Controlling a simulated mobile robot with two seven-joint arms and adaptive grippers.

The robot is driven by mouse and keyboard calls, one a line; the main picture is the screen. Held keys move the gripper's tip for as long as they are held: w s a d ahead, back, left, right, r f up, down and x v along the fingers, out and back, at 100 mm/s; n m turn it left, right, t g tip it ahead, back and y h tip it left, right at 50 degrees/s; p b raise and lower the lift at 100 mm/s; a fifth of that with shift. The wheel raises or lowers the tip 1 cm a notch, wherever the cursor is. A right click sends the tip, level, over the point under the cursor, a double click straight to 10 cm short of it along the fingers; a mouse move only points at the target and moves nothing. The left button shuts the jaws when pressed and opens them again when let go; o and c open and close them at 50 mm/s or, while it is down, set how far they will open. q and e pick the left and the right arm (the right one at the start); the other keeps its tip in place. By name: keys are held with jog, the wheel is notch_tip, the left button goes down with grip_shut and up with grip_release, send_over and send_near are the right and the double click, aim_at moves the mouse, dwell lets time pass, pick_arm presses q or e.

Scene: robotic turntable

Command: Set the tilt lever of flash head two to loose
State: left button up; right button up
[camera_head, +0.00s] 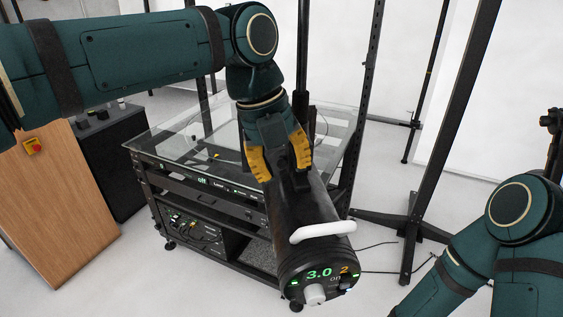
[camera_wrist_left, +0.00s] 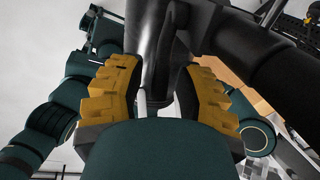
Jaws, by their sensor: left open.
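Flash head two (camera_head: 303,215) is a black cylinder in the lower middle of the head view. Its end panel shows a green 3.0, an orange 2 and "on", with a pale knob and a white handle (camera_head: 322,231). My left gripper (camera_head: 279,160), with yellow finger pads, is open at the upper rear end of the head. In the left wrist view, my left gripper (camera_wrist_left: 158,90) has its fingers apart, with the dark head body (camera_wrist_left: 150,65) and a dark lever-like part (camera_wrist_left: 179,40) between or beyond them. I cannot tell whether they touch. The lever's setting is not readable.
A glass-topped black cart (camera_head: 180,140) with lit equipment on its shelves stands behind the head. A wooden panel (camera_head: 60,200) and a black box (camera_head: 112,155) are at left. Black stand posts (camera_head: 450,130) rise at right. My right arm shows at the lower right.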

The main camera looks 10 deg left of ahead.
pick_arm(q)
grip_shut()
jog(key=f+t+b, duration=0.1)
jog(key=t+b, duration=0.1)
jog(key=s+f+t+y+b, duration=0.1)
jog(key=b, duration=0.2)
jog(key=shift+d+f+m+t+b, duration=0.1)
jog(key=shift+f+m+t+b, duration=0.1)
jog(key=shift+m+t+b, duration=0.15)
jog(key=shift+f+t+y+b, duration=0.2)
jog(key=shift+f+t+b, duration=0.1)
jog(key=shift+t+b, duration=0.45)
jog(key=shift+f+t+y+b, duration=0.2)
jog(key=shift+f+t+b, duration=0.1)
jog(key=shift+t+b, duration=0.4)
jog(key=shift+w, duration=0.1)
jog(key=shift+o, duration=1.9)
grip_release()
jog(key=shift+r, duration=0.1)
